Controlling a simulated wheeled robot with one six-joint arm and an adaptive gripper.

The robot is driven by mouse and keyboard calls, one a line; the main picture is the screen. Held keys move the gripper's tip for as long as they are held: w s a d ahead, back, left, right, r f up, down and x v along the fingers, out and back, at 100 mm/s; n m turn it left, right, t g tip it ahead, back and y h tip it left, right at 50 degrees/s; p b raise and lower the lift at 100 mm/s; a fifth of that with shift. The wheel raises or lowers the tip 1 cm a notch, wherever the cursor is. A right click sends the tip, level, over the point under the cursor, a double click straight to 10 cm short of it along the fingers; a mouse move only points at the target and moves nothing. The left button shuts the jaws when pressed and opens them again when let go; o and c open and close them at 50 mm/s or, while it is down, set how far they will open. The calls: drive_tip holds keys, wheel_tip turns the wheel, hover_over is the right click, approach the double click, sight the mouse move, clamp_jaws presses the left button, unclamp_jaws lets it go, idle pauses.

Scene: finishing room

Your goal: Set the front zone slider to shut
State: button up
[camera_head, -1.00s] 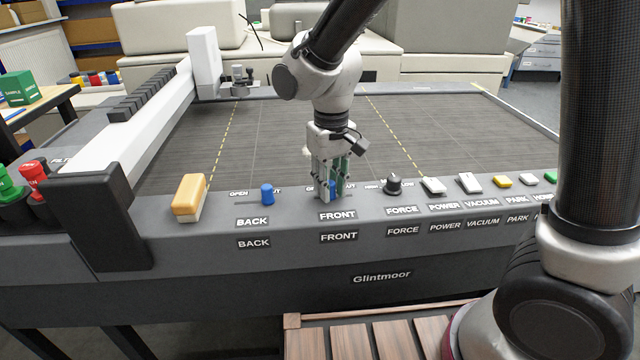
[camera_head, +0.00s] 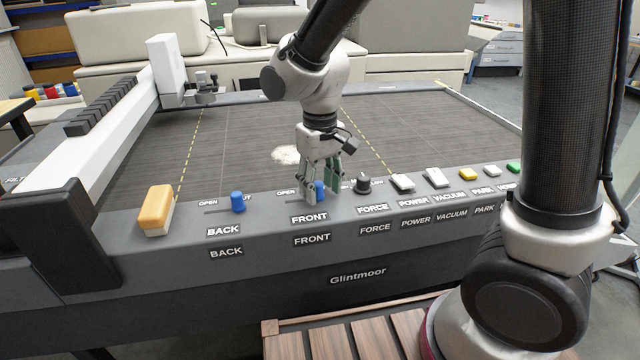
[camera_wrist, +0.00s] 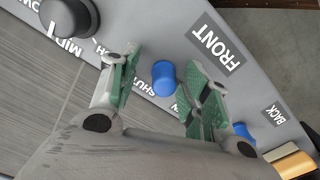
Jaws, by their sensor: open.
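The blue front zone slider knob (camera_head: 320,189) stands in its slot on the machine's front panel, above the FRONT label (camera_head: 309,217). It is to the right of the OPEN mark, and the SHUT mark is hidden by my gripper in the head view. My gripper (camera_head: 322,193) points down over the knob with its green-padded fingers apart. In the wrist view the knob (camera_wrist: 164,77) is between the two fingers, beside the SHUT lettering, with a visible gap on each side. Whether it is at the slot's end I cannot tell.
The blue back slider knob (camera_head: 237,202) and a yellow block (camera_head: 157,208) are to the left. The force dial (camera_head: 363,184) stands close to the right of my gripper, followed by several push buttons. The cutting bed (camera_head: 240,150) behind is mostly clear.

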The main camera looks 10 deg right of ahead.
sight(320, 182)
wheel_tip(320, 182, up, 12)
idle(0.4)
drive_tip(key=s+d+r+m+t, duration=0.1)
drive_tip(key=s+d+m+t, duration=0.1)
drive_tip(key=s+d, duration=0.5)
drive_tip(key=s+d+r+m+t, duration=0.2)
drive_tip(key=s+d, duration=0.5)
drive_tip(key=d, duration=1.1)
drive_tip(key=shift+s+d+r+m, duration=0.15)
drive_tip(key=shift+s+r+m, duration=0.1)
drive_tip(key=shift+m, duration=0.15)
